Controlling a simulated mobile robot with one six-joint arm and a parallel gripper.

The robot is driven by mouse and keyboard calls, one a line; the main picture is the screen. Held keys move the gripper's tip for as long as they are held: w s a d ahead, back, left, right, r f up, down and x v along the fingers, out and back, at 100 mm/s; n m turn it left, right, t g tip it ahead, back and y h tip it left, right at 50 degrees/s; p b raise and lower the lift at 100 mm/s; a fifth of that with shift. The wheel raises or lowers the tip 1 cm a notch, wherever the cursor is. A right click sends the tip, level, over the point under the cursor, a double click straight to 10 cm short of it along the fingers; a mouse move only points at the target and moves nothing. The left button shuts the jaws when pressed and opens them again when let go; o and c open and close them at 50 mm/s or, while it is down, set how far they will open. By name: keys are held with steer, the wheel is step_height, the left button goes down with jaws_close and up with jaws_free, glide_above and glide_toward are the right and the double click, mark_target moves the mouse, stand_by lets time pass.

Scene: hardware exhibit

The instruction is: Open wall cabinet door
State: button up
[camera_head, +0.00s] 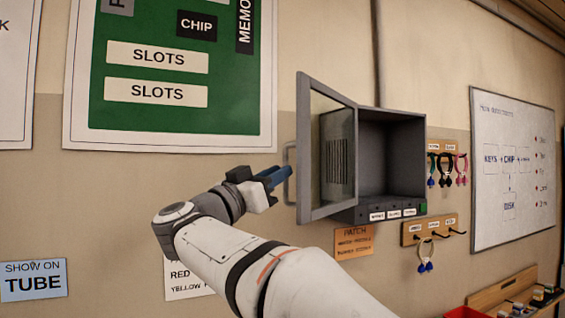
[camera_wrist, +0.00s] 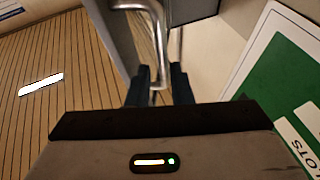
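The grey wall cabinet (camera_head: 391,160) hangs on the wall, and its inside is in plain view. Its door (camera_head: 305,150), a grey frame with a glass pane, stands swung out to the left. A metal bar handle (camera_head: 287,165) sits on the door's outer left side. My gripper (camera_head: 281,178) is at the lower part of this handle. In the wrist view, the two dark blue fingers (camera_wrist: 160,84) stand apart. The lower end of the handle (camera_wrist: 157,45) shows between them, with a small gap on the right. Whether a finger touches the bar is unclear.
Key hooks (camera_head: 429,230) with hanging keys are right of the cabinet, and a whiteboard (camera_head: 512,165) is farther right. A green poster (camera_head: 180,65) is on the wall at left. An orange label (camera_head: 354,243) is below the cabinet. A wooden rack (camera_head: 505,290) stands lower right.

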steer(key=shift+p+x, duration=0.45)
steer(key=shift+x, duration=1.3)
jaws_close()
